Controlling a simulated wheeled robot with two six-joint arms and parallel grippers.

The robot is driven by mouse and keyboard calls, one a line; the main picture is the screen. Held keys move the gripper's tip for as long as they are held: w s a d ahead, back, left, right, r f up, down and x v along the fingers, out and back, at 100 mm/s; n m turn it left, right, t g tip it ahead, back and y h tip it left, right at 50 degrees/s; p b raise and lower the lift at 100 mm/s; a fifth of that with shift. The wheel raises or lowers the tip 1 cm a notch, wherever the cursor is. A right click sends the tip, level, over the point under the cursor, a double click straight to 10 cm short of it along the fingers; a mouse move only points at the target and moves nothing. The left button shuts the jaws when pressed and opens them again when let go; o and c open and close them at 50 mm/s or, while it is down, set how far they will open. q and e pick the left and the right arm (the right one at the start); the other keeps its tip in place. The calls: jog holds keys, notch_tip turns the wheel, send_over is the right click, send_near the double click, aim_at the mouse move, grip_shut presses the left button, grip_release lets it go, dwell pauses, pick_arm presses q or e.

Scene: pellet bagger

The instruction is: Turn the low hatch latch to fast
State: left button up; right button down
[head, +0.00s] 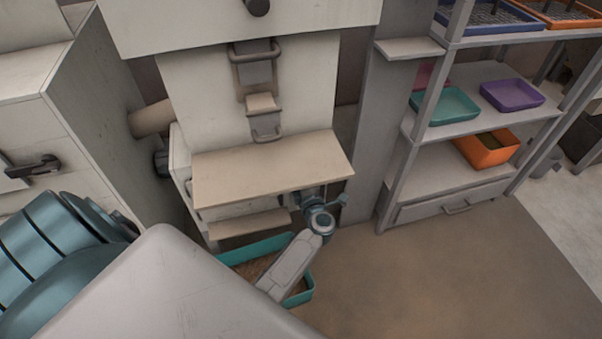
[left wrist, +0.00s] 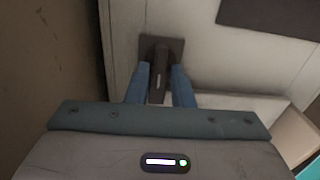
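The low hatch latch (left wrist: 175,46) shows in the left wrist view as a dark square plate on a pale panel, with a dark bar handle (left wrist: 158,76) running down from it in the picture. My left gripper (left wrist: 160,80) has its two blue fingers close against both sides of this handle, shut on it. In the head view my left arm reaches to the machine's lower right, and its teal wrist is beside the beige ledge (head: 270,168). The fingers and the latch are hidden there. My right gripper is in neither view.
A teal tray (head: 306,296) lies on the floor below the ledge, partly behind my arm. A grey shelf rack (head: 425,155) with coloured bins stands to the right. A cabinet with a black handle (head: 38,165) is at left. The floor at lower right is clear.

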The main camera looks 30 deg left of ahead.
pick_arm(q)
jog(key=shift+o, duration=0.9)
